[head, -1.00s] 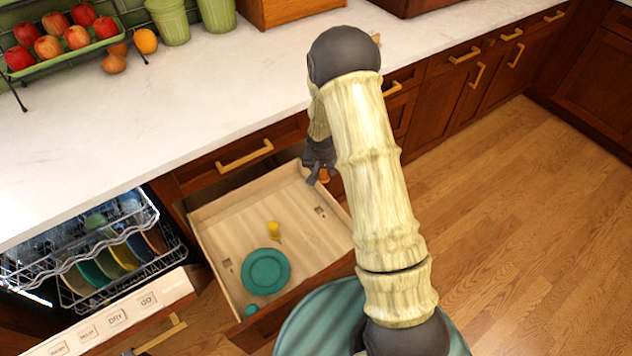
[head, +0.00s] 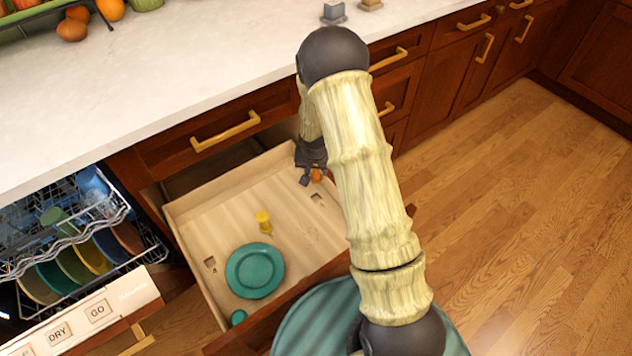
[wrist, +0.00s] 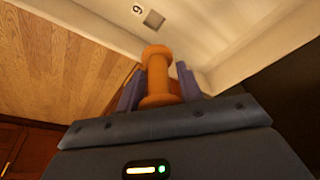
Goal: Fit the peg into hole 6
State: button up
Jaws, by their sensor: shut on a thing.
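An orange peg (wrist: 156,75) with a wide round head at each end is held between the two fingers of my gripper (head: 309,178). Only a small part of the peg shows in the head view (head: 316,175). In the wrist view, a dark square hole (wrist: 153,19) lies past the peg's far end, with a gap between them. A digit label (wrist: 137,9) beside it reads as 6 or 9, depending on which way up it is. In the head view, one square hole (head: 319,198) is just below my gripper, at the drawer's right side.
The open wooden drawer (head: 180,212) holds a yellow peg-like piece (head: 263,222), a teal plate (head: 255,270) and a small teal piece (head: 238,317). Another hole (head: 210,265) is at its left. An open dishwasher rack (head: 75,250) stands left; the counter (head: 180,80) is above.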

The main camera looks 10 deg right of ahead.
aim_at(316, 178)
jog(key=shift+f+b, duration=0.45)
jog(key=shift+f, duration=0.5)
jog(key=shift+f, duration=0.1)
notch_tip(316, 178, down, 4)
jog(key=b, duration=0.3)
jog(key=shift+f+b, duration=0.8)
jog(key=shift+f, duration=0.05)
jog(key=shift+f+b, duration=0.65)
jog(key=shift+f, duration=0.6)
dwell(2.5)
jog(key=o, duration=1.5)
jog(key=shift+d, duration=0.35)
jog(key=c, duration=0.3)
jog(key=shift+a, duration=0.1)
